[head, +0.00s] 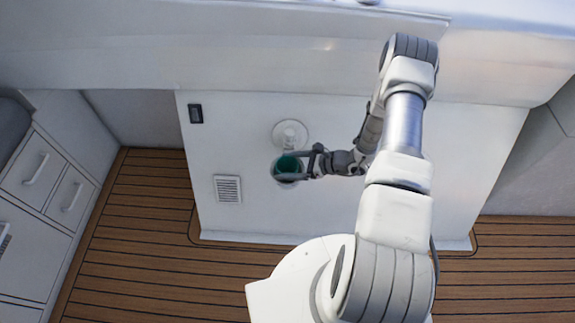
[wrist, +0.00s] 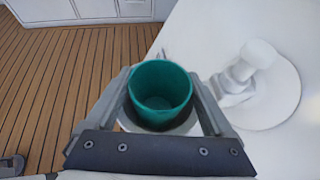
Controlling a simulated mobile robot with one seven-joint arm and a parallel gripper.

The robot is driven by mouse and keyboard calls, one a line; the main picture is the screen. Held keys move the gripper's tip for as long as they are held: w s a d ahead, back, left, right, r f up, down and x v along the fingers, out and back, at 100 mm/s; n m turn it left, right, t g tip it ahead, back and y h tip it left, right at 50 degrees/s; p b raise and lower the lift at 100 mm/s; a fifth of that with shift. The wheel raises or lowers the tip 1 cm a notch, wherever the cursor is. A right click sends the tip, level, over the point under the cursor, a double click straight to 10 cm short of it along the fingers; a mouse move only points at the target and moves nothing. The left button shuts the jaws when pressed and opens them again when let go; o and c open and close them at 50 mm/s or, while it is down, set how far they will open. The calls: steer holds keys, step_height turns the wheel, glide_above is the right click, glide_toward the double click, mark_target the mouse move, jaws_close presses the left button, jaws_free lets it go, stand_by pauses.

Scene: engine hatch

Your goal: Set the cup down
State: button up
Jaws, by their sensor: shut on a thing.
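A teal cup (head: 286,165) is held between the two fingers of my gripper (head: 293,167), in front of the white panel in the head view. In the wrist view the cup (wrist: 161,88) stands open end up between the fingers of my gripper (wrist: 162,76), and I see down into it; it looks empty. A pale ring-like shape (wrist: 186,125) shows below and around the lower part of the cup. I cannot tell whether the cup touches it or sits in it; the cup's base is hidden.
A round white disc fixture (head: 290,134) with a projecting knob is on the white panel (head: 245,130), close beside the cup; it also shows in the wrist view (wrist: 268,100). A vent (head: 228,189) and a dark switch (head: 195,113) are to the left. Wooden floor (head: 145,230) lies below.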

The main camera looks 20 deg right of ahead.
steer(key=shift+f, duration=0.35)
steer(key=o, duration=1.2)
steer(key=shift+s, duration=0.1)
steer(key=shift+o, duration=0.2)
steer(key=shift+r, duration=0.35)
steer(key=shift+d+r+p, duration=0.25)
steer(key=shift+r+p, duration=0.05)
steer(key=shift+p, duration=0.2)
steer(key=p+v, duration=0.2)
steer(key=v, duration=0.9)
steer(key=s+a+r+n+g+h, duration=0.1)
steer(key=a+r+n+g, duration=0.35)
steer(key=r, duration=0.75)
steer(key=a+r+n+g+h, duration=0.1)
steer(key=a+r+n+h, duration=0.1)
steer(key=r+n, duration=0.75)
steer(key=s+a+r+n+t+h, duration=0.1)
steer(key=s+r+n+t+h, duration=0.1)
steer(key=s+r+n+h, duration=0.45)
steer(key=s+a+r+n+t+h, duration=0.25)
steer(key=s+r, duration=0.55)
steer(key=r, duration=0.6)
step_height(320, 180, up, 20)
steer(key=p, duration=1.9)
steer(key=shift+d+f+n+y, duration=0.2)
steer(key=shift+d+n+y, duration=0.2)
